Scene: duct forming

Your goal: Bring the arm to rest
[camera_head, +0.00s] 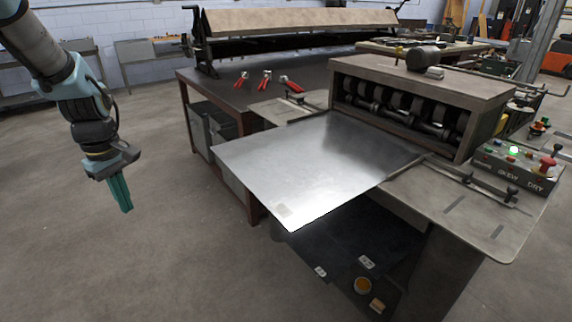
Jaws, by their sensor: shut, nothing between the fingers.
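My gripper (121,194) hangs at the left of the head view with its green fingers pointing down. The fingers are together and nothing shows between them. It is over open floor, left of the work table and apart from everything. My arm comes in from the upper left corner and bends down to the gripper.
A metal sheet (318,165) lies at the forming machine (420,85), its near corner overhanging. A control box (517,167) with a lit green button sits at right. Red-handled tools (266,80) lie on the dark table (225,92). The floor (130,270) around my gripper is clear.

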